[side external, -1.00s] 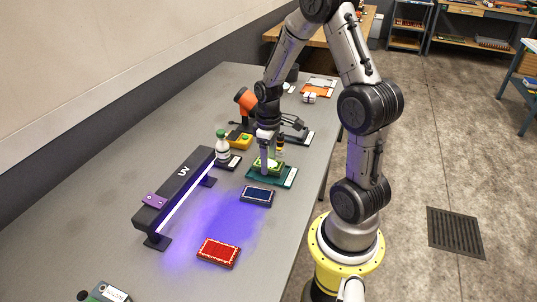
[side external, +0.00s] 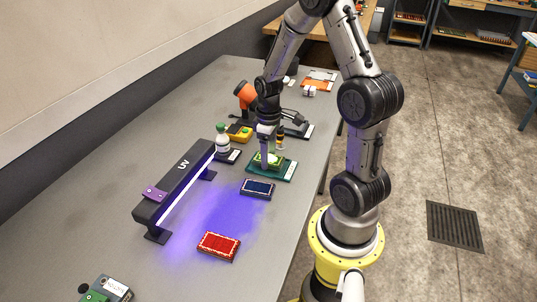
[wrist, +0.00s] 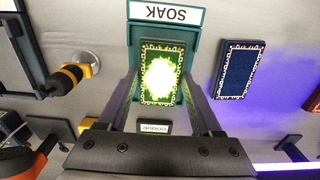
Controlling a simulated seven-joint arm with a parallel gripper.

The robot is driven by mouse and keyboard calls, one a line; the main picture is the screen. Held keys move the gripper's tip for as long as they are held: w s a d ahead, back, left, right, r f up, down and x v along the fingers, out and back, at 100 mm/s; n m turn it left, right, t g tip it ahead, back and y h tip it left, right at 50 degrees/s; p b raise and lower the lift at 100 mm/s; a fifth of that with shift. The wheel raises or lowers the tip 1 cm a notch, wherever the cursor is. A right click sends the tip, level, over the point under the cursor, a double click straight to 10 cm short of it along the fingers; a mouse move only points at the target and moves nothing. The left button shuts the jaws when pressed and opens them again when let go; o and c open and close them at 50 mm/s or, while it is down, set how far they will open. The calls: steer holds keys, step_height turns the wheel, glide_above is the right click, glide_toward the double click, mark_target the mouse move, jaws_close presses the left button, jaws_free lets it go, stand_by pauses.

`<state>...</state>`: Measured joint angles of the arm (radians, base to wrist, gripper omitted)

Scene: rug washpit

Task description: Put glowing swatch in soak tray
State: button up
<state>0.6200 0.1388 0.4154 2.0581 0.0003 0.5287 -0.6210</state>
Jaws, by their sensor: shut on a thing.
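The glowing swatch is a small green patterned rug piece with a bright yellow-green glowing middle (wrist: 160,79). In the side view the swatch (side external: 276,157) is at the soak tray. The soak tray is dark teal with a white label reading SOAK; it shows in the side view (side external: 284,173) and in the wrist view (wrist: 190,43). My gripper (wrist: 161,92) is shut on the swatch, one finger along each side; it also shows in the side view (side external: 267,163). The swatch lies within the tray's outline. I cannot tell whether it touches the tray floor.
A dark blue swatch (side external: 257,188) and a red swatch (side external: 218,246) lie nearer the camera on the grey table. A black UV lamp (side external: 178,182) stands at left, casting purple light. A white bottle (side external: 222,138) and a yellow device (side external: 240,132) stand behind the tray.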

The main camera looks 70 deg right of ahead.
steer(key=shift+f, duration=0.4)
stand_by(0.7)
steer(key=o, duration=1.4)
steer(key=shift+r, duration=3.5)
